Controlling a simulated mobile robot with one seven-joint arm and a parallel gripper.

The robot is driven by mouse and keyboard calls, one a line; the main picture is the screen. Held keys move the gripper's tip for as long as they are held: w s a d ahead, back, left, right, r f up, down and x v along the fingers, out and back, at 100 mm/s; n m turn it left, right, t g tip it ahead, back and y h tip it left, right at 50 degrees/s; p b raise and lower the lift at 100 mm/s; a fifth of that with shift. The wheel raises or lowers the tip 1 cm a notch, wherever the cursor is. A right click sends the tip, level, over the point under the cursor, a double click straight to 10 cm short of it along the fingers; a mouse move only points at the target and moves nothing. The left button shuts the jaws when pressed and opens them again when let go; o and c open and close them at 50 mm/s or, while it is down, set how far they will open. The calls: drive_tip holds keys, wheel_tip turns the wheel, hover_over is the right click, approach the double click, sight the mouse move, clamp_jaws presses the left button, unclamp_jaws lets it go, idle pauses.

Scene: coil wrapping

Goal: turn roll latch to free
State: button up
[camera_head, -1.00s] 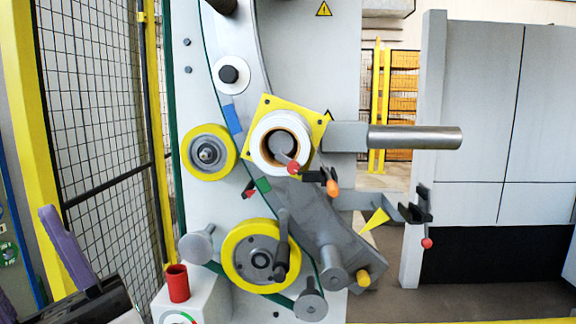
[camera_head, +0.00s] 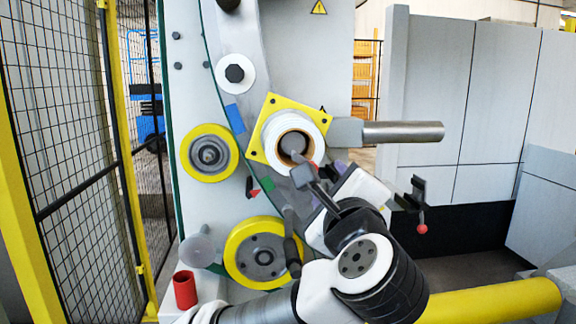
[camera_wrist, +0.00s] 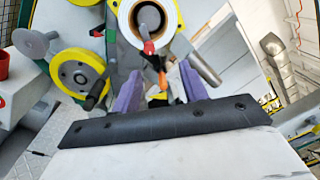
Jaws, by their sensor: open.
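The white roll (camera_head: 283,138) sits on the yellow square plate, with a grey core in its brown centre. In the wrist view, a short lever with a red knob (camera_wrist: 149,47) crosses the roll's front; I take this as the roll latch. Only a bit of its red shows in the head view (camera_head: 313,166), behind my arm. An orange-ended lever (camera_wrist: 162,78) lies just below it, between my fingers in the picture. My gripper (camera_wrist: 160,88) has two purple fingers, open and apart. It is just below the roll, and also shows in the head view (camera_head: 327,184). I see no contact.
A yellow-rimmed wheel (camera_head: 258,253) with a dark handle (camera_head: 292,238) is left of my arm, another (camera_head: 209,153) higher up. A steel bar (camera_head: 402,131) sticks out right of the roll. A black bracket with a red ball (camera_head: 422,228) is right of my gripper.

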drive_tip(key=shift+m+g+y, duration=0.3)
drive_tip(key=shift+g+y, duration=0.1)
drive_tip(key=w+a+p, duration=0.1)
drive_tip(key=w, duration=0.3)
drive_tip(key=w+a+f+p, duration=0.1)
drive_tip(key=w+p, duration=0.1)
drive_tip(key=w, duration=0.3)
drive_tip(key=w+a+p, duration=0.1)
drive_tip(key=w, duration=0.3)
drive_tip(key=shift+w+f+p, duration=0.2)
drive_tip(key=shift+w+p, duration=0.1)
drive_tip(key=shift+p, duration=0.1)
clamp_jaws()
